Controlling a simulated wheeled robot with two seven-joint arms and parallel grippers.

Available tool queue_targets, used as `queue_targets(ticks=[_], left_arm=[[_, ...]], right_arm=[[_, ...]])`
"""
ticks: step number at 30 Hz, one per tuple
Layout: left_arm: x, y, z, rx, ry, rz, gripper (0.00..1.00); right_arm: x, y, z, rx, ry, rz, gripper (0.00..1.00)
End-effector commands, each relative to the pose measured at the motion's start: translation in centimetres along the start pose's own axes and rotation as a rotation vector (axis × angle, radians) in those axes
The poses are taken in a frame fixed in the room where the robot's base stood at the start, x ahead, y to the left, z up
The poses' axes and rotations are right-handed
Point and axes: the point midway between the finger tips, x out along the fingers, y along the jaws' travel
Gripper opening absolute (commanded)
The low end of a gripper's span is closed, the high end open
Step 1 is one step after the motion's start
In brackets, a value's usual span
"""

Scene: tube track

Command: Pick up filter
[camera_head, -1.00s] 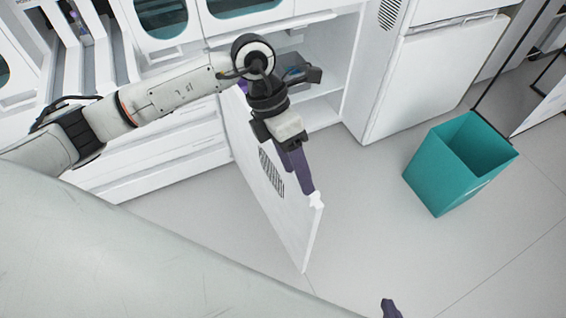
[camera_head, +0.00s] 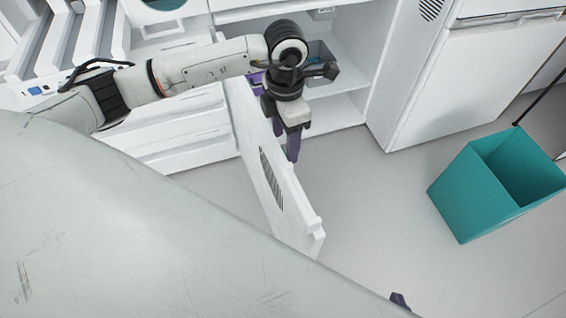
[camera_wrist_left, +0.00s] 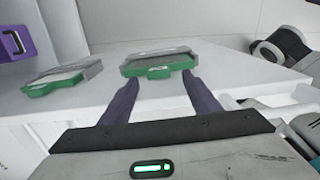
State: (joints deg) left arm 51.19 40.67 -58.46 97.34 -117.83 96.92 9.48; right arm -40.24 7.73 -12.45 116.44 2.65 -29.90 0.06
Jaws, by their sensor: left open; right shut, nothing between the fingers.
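In the left wrist view two flat grey pieces with green frames lie on a white surface. They look like filters. One filter (camera_wrist_left: 160,62) lies ahead, between and just beyond the fingertips of my left gripper (camera_wrist_left: 158,85). The other filter (camera_wrist_left: 62,78) lies to the left. My left gripper is open and empty, and I see no contact with either filter. In the head view my left gripper (camera_head: 292,150) hangs by the open cabinet door. Only a dark purple tip of my right gripper (camera_head: 400,300) shows at the bottom edge; it is shut.
The white cabinet door (camera_head: 278,190) stands open below my left arm. White shelves (camera_head: 340,112) hold a dark bin (camera_head: 318,55). A teal bin (camera_head: 470,200) stands on the floor at right. A purple object (camera_wrist_left: 35,38) is at the wrist view's left.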

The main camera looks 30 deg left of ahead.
Motion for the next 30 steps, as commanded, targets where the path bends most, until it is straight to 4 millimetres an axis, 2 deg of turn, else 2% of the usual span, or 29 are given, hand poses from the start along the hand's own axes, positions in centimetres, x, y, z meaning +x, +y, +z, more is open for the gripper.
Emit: queue_targets(ticks=[12,18,20,27,30], left_arm=[[5.0,0.3,0.1,0.001,0.0,0.001,0.56],[5.1,0.3,0.1,0.001,-0.001,0.002,0.56],[5.1,0.3,0.1,0.001,-0.001,0.002,0.49],[5.0,0.3,0.1,0.001,-0.001,0.002,0.11],[5.0,0.3,0.1,0.001,-0.002,0.002,0.11]], right_arm=[[0.4,0.2,0.0,0.001,0.006,0.003,0.0],[0.5,0.3,-0.3,0.0,0.01,0.004,0.0],[0.5,0.3,-0.3,0.0,0.01,0.004,0.0],[0.5,0.3,-0.3,0.0,0.009,0.004,0.0],[0.5,0.3,-0.3,0.0,0.009,0.004,0.0]])
